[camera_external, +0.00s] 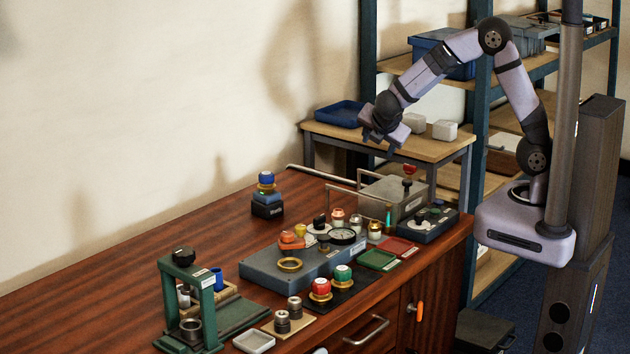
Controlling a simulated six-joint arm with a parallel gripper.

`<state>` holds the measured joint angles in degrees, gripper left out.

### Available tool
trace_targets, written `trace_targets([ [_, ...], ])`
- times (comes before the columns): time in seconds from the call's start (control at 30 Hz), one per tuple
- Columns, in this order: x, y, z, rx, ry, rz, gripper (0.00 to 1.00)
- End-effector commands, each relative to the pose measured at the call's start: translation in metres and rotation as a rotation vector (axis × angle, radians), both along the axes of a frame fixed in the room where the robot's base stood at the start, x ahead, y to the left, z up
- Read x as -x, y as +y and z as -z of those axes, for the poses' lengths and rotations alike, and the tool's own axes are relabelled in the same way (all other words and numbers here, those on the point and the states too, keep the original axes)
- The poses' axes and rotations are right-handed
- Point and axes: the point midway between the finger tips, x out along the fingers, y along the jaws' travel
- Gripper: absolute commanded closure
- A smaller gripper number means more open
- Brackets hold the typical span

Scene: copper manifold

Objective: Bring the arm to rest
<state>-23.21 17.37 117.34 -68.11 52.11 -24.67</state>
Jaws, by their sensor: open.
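My gripper (372,137) is at the end of my raised, bent arm, above and behind the right end of the wooden bench (120,262). It points down and left, and nothing shows between its fingers. In the picture it overlaps the front of a small side table (430,149). I cannot tell how far it is from that table. My arm arches from its base at the right up to a high elbow and down to the gripper.
The bench holds a grey manifold block (262,268) with fittings and a gauge, a green press (163,290), red and green knobs, and small trays. A blue tray (340,113) and white blocks (445,130) are on the side table. Shelving (482,110) stands behind my arm.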

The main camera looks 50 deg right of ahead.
Motion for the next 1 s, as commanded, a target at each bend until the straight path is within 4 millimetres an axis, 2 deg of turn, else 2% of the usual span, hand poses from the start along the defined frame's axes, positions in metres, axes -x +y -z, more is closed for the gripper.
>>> trace_targets([
  [0.03, 0.025, -0.017, -0.017, -0.089, 0.007, 0.118, 0.51],
  [0.1, 0.06, -0.031, -0.019, -0.216, 0.013, 0.291, 0.51],
  [0.2, 0.11, -0.04, -0.025, -0.39, 0.008, 0.543, 0.51],
  [0.3, 0.154, -0.038, -0.034, -0.555, -0.012, 0.801, 0.51],
  [0.43, 0.197, -0.026, -0.047, -0.735, -0.049, 1.11, 0.51],
  [0.53, 0.218, -0.015, -0.056, -0.839, -0.079, 1.298, 0.51],
  [0.7, 0.235, -0.001, -0.064, -0.942, -0.115, 1.497, 0.51],
  [1.0, 0.238, 0.003, -0.064, -0.973, -0.126, 1.559, 0.51],
])
